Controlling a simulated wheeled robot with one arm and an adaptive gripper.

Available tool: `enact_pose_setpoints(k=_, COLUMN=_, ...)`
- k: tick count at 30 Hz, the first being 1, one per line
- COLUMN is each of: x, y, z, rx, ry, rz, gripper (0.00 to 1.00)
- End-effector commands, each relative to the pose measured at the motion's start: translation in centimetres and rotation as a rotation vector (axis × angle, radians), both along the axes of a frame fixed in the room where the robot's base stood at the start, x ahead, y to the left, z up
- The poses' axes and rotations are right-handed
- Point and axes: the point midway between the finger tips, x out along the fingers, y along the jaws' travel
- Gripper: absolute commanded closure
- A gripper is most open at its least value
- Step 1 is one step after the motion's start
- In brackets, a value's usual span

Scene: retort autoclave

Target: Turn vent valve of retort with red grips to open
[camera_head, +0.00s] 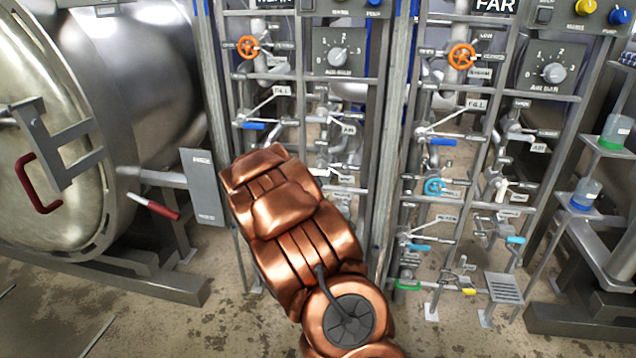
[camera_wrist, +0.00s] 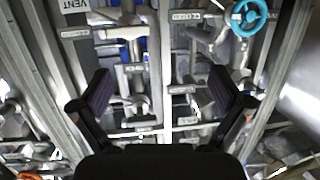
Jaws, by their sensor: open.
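The retort (camera_head: 150,80) with a red handle (camera_head: 37,185) and a red-gripped lever (camera_head: 162,210) stands at the left in the head view. The pipe rack beside it carries an orange handwheel (camera_head: 248,47), a blue lever (camera_head: 253,126) and several pale levers. My copper arm covers its lower part. In the wrist view, a VENT label (camera_wrist: 75,6) shows at the upper left, near a pale lever (camera_wrist: 121,33); whether they belong together I cannot tell. My gripper (camera_wrist: 162,92) is open and empty, with pipework between and beyond its fingers. It is hidden in the head view.
A second rack marked FAR (camera_head: 494,5) stands right, with an orange handwheel (camera_head: 461,56) and blue handwheel (camera_head: 434,187). Posts (camera_head: 394,110) divide the racks. A blue handwheel (camera_wrist: 248,16) shows in the wrist view. Shelves with bottles (camera_head: 615,130) stand far right. Floor is bare front left.

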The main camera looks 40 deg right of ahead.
Motion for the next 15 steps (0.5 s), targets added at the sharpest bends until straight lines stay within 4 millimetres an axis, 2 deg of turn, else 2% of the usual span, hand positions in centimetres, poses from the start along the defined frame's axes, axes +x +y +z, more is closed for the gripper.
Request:
enact_pose_setpoints(k=1, x=-0.2, y=-1.5, z=-1.9, rx=-0.031, ry=-0.019, rz=-0.025, gripper=0.00)
enact_pose_setpoints(k=6, x=-0.6, y=-4.5, z=-3.0, rx=-0.130, ry=-0.092, rz=-0.082, gripper=0.00)
enact_pose_setpoints(k=15, x=-0.8, y=-6.4, z=-3.1, rx=-0.182, ry=-0.129, rz=-0.112, gripper=0.00)
